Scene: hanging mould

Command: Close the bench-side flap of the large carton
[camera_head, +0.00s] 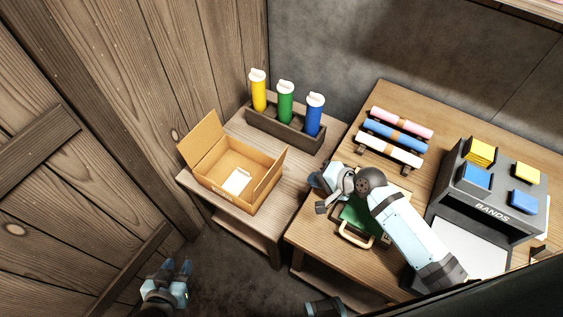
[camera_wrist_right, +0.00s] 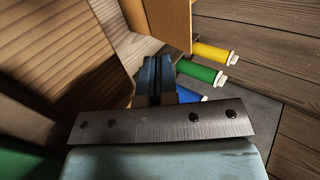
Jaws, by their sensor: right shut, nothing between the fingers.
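The large carton (camera_head: 222,192) stands on the low table with its top open and a white item (camera_head: 237,181) inside. Its left flap (camera_head: 203,138) stands up and leans outward. The bench-side flap (camera_head: 271,179) appears to stand roughly upright on the right side. My right gripper (camera_head: 322,190) is to the right of that flap, apart from it, over the bench's left edge. In the right wrist view the gripper (camera_wrist_right: 157,70) is shut and empty, with a tan carton panel (camera_wrist_right: 168,18) beyond it. My left gripper (camera_head: 176,270) is low at the left, away from the carton; its opening is unclear.
A dark rack (camera_head: 284,130) with yellow, green and blue bottles stands behind the carton. The bench (camera_head: 312,243) holds coloured rolls (camera_head: 396,136), a green thing (camera_head: 357,217) under my right arm, and a grey BANDS box (camera_head: 487,209). A plank wall (camera_head: 110,110) is at left.

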